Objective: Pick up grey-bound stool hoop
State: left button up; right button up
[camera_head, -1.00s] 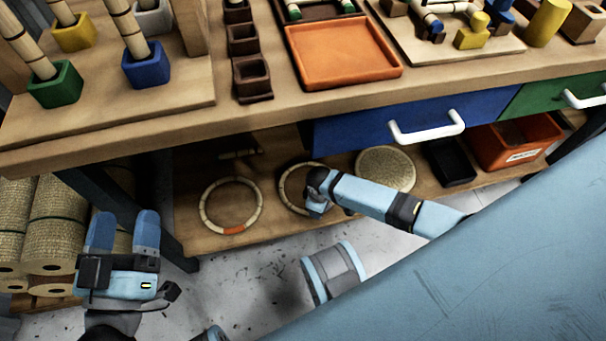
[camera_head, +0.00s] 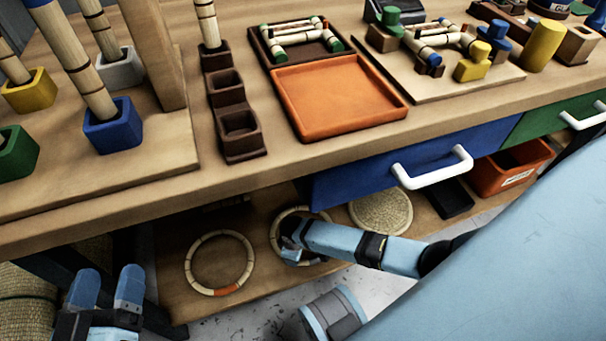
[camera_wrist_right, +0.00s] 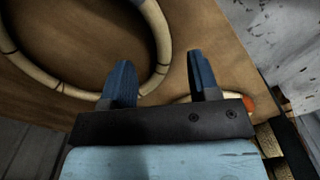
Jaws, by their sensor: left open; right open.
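A pale rattan hoop (camera_head: 279,224) with narrow dark bindings lies on the lower shelf, partly hidden by my right arm. A second hoop (camera_head: 190,262) with an orange binding lies to the left. My left gripper (camera_head: 106,288) is open and empty at lower left.
A round woven disc (camera_head: 382,212), a black tray (camera_head: 452,200) and an orange bin (camera_head: 508,170) stand right along the shelf. The bench top overhangs it, with a blue drawer (camera_head: 365,168) and its white handle (camera_head: 435,168) above my right arm.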

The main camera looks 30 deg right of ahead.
jog(key=f+b, duration=0.2)
jog(key=f, duration=0.1)
jog(key=f+b, duration=0.1)
jog(key=shift+w+a+f, duration=0.15)
jog(key=shift+a+f, duration=0.1)
jog(key=shift+f, duration=0.05)
jog(key=shift+f+b, duration=0.3)
pick_arm(q)
jog(key=shift+m+g, duration=0.5)
jog(key=shift+g, duration=0.4)
jog(key=f, duration=0.4)
jog(key=shift+w+f, duration=0.2)
jog(key=shift+f, duration=0.05)
pick_arm(e)
grip_shut()
pick_arm(q)
jog(key=shift+r, duration=0.1)
pick_arm(e)
jog(key=shift+r, duration=0.2)
